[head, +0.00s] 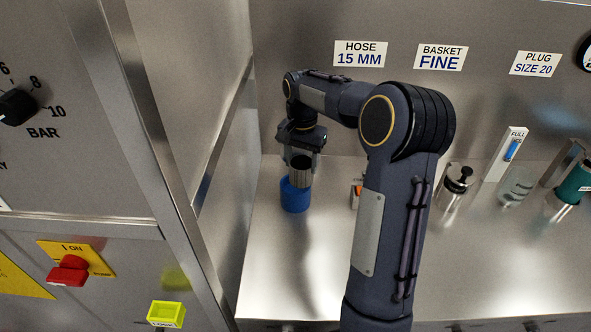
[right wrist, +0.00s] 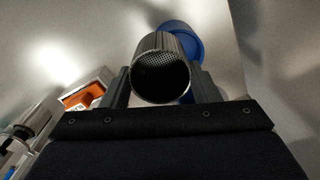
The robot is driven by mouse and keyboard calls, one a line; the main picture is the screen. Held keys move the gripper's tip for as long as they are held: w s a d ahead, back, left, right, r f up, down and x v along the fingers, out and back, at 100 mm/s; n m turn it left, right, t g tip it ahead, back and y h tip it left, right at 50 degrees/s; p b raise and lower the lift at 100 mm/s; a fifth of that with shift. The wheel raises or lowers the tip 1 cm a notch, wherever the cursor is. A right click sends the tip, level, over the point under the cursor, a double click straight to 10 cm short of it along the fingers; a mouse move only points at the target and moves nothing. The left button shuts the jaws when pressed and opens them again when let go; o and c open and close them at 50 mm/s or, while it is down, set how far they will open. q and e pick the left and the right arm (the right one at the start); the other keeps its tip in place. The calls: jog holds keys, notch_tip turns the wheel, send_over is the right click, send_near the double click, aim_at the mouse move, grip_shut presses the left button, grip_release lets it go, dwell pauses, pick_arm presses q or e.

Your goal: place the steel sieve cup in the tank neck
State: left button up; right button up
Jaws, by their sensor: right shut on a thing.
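The steel sieve cup (head: 300,178) is a small grey metal cylinder, held by my right gripper (head: 301,158) low over the bench at the left. In the right wrist view the cup (right wrist: 160,72) sits between the two fingers, its round opening towards the camera and perforated mesh inside. My right gripper (right wrist: 161,88) is shut on it. A blue round holder (head: 294,197) stands on the bench just below and behind the cup; its blue rim also shows in the right wrist view (right wrist: 186,38). I cannot tell whether cup and holder touch. I cannot make out the tank neck. My left gripper is out of view.
The steel bench (head: 295,270) is clear in front of the blue holder. An orange and white item (head: 356,194) is partly behind my right arm. A steel pot with black knob (head: 458,182) and a green-capped part (head: 574,186) stand at right. A panel post is at left.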

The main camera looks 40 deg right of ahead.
jog(key=shift+w+d+f+p, duration=0.2)
jog(key=shift+w+f, duration=0.4)
jog(key=shift+f, duration=0.7)
jog(key=shift+w+d+f+p, duration=0.1)
jog(key=shift+w+f+p, duration=0.15)
jog(key=shift+w+f, duration=0.75)
jog(key=shift+w+d+f+p, duration=0.15)
jog(key=shift+w+f+p, duration=0.1)
jog(key=shift+f, duration=1.4)
jog(key=shift+f, duration=0.2)
jog(key=o, duration=1)
jog(key=shift+r, duration=0.1)
